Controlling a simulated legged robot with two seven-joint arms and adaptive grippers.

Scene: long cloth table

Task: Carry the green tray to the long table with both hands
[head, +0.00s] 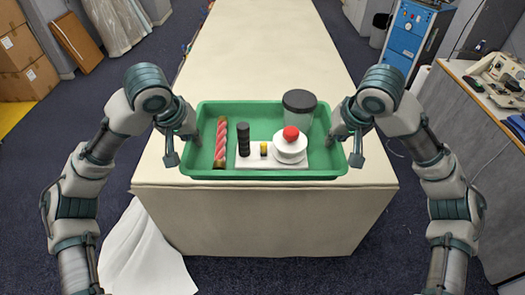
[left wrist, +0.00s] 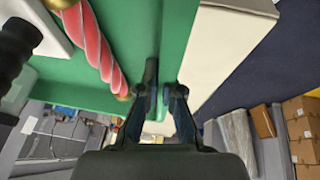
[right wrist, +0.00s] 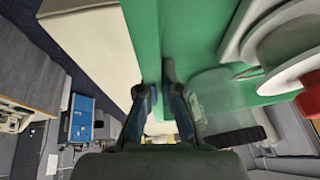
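The green tray (head: 264,176) is over the near end of the long cloth-covered table (head: 265,55). I cannot tell whether it touches the cloth. My left gripper (head: 182,148) is shut on the tray's left wall, one finger inside and one outside, as the left wrist view shows (left wrist: 165,78). My right gripper (head: 344,148) is shut on the right wall in the same way, seen in the right wrist view (right wrist: 157,78). In the tray are a pink-and-white twisted rod (head: 221,138), a dark stacked cylinder (head: 243,140), a white piece with a red ball (head: 291,133) and a clear black-lidded jar (head: 299,101).
The table stretches clear beyond the tray. Cardboard boxes (head: 25,60) stand at the far left, and a blue cabinet (head: 408,35) at the back right. A wooden desk (head: 490,110) with equipment is on the right. White cloth (head: 145,260) lies on the floor at front left.

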